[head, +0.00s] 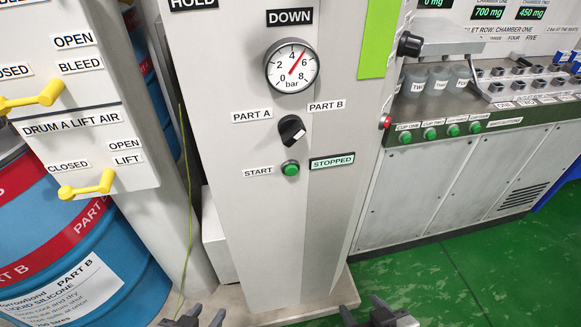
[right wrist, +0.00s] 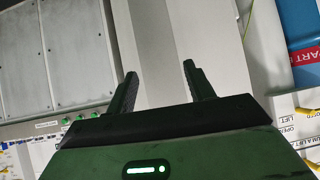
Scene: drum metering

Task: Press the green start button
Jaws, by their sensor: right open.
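The green start button (head: 290,168) sits on the grey column's front panel, right of the START label (head: 258,171). A display reading STOPPED (head: 332,162) is just right of it. My left gripper (head: 207,312) is at the bottom edge of the head view, low and left of the button, empty, with its fingers apart. My right gripper (head: 362,308) is at the bottom edge, low and right of the button, open and empty. Its two spread fingers also show in the right wrist view (right wrist: 158,80). Neither gripper touches the panel. The button is not discernible in the right wrist view.
Above the button are a black PART A / PART B selector knob (head: 292,129) and a bar gauge (head: 292,67). A blue drum (head: 80,245) and yellow valve handles (head: 87,185) stand left. A bench with several green cup buttons (head: 429,133) stands right. Green floor (head: 450,280) is clear.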

